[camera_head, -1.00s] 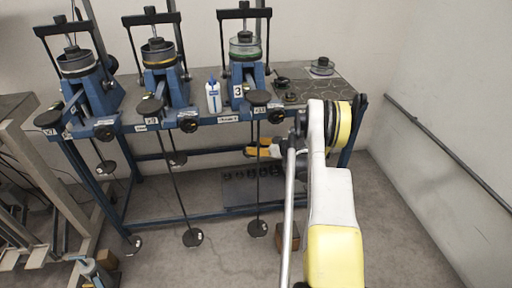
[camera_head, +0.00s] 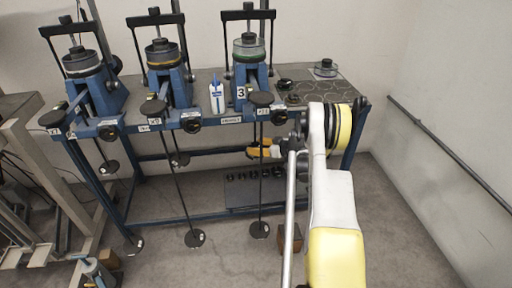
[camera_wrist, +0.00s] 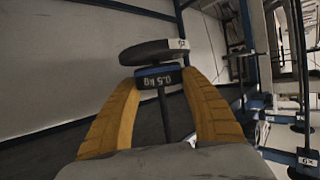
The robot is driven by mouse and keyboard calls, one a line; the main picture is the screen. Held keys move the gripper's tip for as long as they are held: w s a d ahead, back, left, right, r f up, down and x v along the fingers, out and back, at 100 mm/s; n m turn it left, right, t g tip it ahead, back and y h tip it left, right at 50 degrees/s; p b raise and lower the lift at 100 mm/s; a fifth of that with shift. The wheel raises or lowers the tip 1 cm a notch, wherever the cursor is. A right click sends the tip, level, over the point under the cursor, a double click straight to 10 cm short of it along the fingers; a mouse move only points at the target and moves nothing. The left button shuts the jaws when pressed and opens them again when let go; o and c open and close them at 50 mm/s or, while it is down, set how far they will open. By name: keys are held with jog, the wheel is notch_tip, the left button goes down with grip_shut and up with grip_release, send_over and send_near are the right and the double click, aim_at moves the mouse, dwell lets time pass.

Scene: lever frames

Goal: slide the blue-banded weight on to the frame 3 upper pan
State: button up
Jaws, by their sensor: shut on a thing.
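The blue-banded weight (camera_wrist: 157,79), a dark disc with upside-down "0.5 kg" lettering, is between my gripper's yellow fingers (camera_wrist: 160,84) in the wrist view. A thin dark rod shows between the fingers beside it. A dark pan-like disc with a white tag (camera_wrist: 155,52) lies just beyond the weight in the picture; I cannot tell whether they touch. In the head view the frame 3 upper pan (camera_head: 260,99) is a dark disc at the lever's front end. My gripper (camera_head: 254,150) appears lower than that pan, near its hanging rod. The weight cannot be made out there.
The frame 2 upper pan (camera_head: 154,108) and the frame 1 upper pan (camera_head: 51,119) stand to the left. Long hanging rods end in lower pans, such as frame 3's (camera_head: 259,230). Floor is open at right.

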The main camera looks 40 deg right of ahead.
jog(key=shift+f, duration=0.4)
dwell(0.3)
jog(key=o, duration=1.4)
jog(key=shift+v, duration=3.5)
jog(key=shift+s+d+f, duration=0.1)
